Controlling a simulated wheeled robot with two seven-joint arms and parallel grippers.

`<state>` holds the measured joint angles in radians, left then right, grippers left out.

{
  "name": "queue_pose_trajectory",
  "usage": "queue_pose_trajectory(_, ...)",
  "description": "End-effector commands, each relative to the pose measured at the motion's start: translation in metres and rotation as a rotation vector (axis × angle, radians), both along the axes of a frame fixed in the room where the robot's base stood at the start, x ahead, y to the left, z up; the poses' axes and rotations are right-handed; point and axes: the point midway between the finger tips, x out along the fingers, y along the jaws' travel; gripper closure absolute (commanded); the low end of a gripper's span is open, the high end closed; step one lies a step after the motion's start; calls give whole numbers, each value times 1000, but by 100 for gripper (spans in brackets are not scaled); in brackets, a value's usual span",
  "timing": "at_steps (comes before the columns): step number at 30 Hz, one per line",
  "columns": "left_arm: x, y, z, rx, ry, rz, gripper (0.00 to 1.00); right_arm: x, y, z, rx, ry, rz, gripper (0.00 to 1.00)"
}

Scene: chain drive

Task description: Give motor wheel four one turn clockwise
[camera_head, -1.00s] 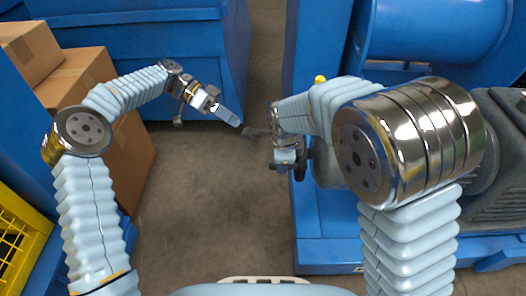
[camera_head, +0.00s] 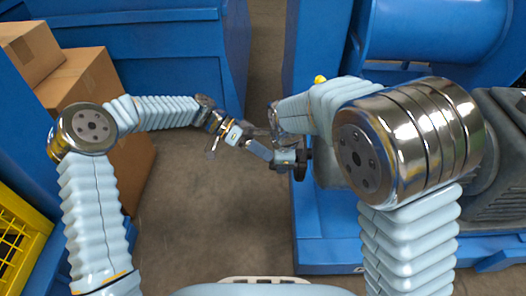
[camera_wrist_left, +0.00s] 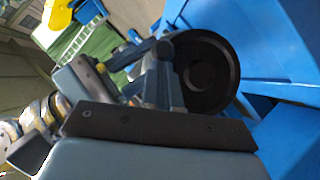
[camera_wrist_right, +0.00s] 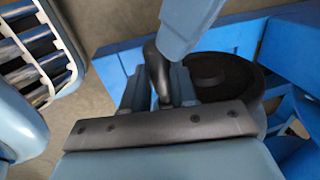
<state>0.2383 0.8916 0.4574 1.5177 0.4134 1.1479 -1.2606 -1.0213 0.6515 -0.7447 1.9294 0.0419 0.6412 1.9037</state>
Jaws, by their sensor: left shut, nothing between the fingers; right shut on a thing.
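The motor wheel is a black round disc, large in the left wrist view (camera_wrist_left: 212,75) and partly hidden behind the fingers in the right wrist view (camera_wrist_right: 222,72). In the head view only a small dark part of it (camera_head: 300,166) shows beside my right gripper. My right gripper (camera_wrist_right: 158,92) is shut on the wheel's dark handle (camera_wrist_right: 156,66), which stands up between its fingers. My left gripper (camera_head: 266,152) is shut and empty, close to the right gripper and the wheel. I cannot tell whether it touches either. No wheel number is readable.
A blue machine base (camera_head: 325,240) with a dark grey motor (camera_head: 500,150) stands at the right. A blue bin (camera_head: 165,50) is at the back, cardboard boxes (camera_head: 85,80) at the left. A yellow crate (camera_head: 20,240) stands front left. The middle floor is clear.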

Motion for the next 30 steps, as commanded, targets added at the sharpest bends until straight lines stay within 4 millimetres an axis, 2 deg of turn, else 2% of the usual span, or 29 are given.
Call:
queue_pose_trajectory(7, 0, 0, 0, 0, 1, 0, 100, -4, 1, -1, -1, 11, 2, 100)
queue_pose_trajectory(12, -9, -1, -10, 0, 4, 0, 100, -4, 1, -1, -1, 11, 2, 100)
queue_pose_trajectory(18, -10, -3, -11, 0, 5, -5, 100, -2, 1, 1, 1, 6, 2, 100)
queue_pose_trajectory(19, -11, -3, -11, 1, 5, -5, 100, -2, 1, 1, 1, 5, 2, 69)
queue_pose_trajectory(23, -11, -3, -10, -1, 6, -6, 100, -1, 1, 1, 1, 3, 1, 49)
queue_pose_trajectory(30, -10, -3, -9, -2, 3, -4, 100, -1, 0, 0, 0, 3, 1, 48)
